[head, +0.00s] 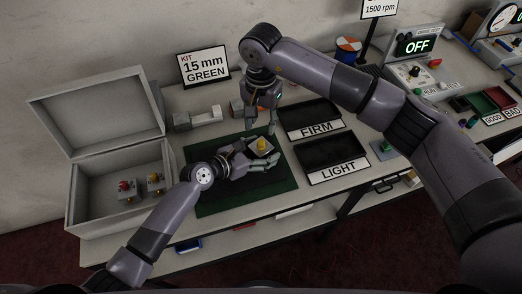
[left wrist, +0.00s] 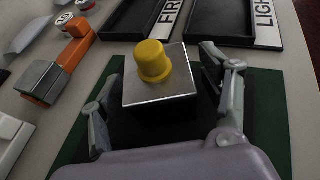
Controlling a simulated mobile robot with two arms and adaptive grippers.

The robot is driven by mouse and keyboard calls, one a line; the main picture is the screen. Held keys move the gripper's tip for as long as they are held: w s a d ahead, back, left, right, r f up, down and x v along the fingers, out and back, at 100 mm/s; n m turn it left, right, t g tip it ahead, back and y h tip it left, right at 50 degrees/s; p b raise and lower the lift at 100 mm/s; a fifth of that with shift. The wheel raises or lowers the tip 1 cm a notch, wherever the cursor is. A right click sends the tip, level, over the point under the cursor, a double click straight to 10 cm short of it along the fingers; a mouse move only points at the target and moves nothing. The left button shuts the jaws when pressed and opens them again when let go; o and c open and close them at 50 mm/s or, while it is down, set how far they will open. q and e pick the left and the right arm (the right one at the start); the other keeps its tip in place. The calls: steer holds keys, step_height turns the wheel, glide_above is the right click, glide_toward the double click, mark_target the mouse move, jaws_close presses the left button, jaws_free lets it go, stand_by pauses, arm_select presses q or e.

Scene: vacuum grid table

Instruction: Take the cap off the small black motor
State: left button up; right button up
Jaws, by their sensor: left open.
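The small black motor (left wrist: 160,118) stands on the green mat, with a square silver top plate and a yellow cap (left wrist: 153,62) seated on it. In the head view the yellow cap (head: 262,144) shows beside my left gripper (head: 266,161). My left gripper is open, and in the left wrist view (left wrist: 165,108) its fingers stand on either side of the motor with gaps. My right gripper (head: 262,120) points down just above and behind the cap, apart from it. Its finger opening is too small to judge.
The green mat (head: 217,200) has free room at its front. Black trays marked FIRM (head: 308,115) and LIGHT (head: 330,152) lie to the right. An orange and grey device (left wrist: 58,66) stands behind. An open grey box (head: 84,205) at left holds parts with red and yellow knobs.

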mark_target(261, 141)
arm_select(q)
jaws_close()
arm_select(e)
steer(key=shift+c, duration=1.2)
step_height(261, 141, up, 4)
steer(key=m, duration=1.3)
step_height(261, 141, down, 12)
steer(key=shift+r, duration=0.1)
steer(key=shift+c, duration=0.3)
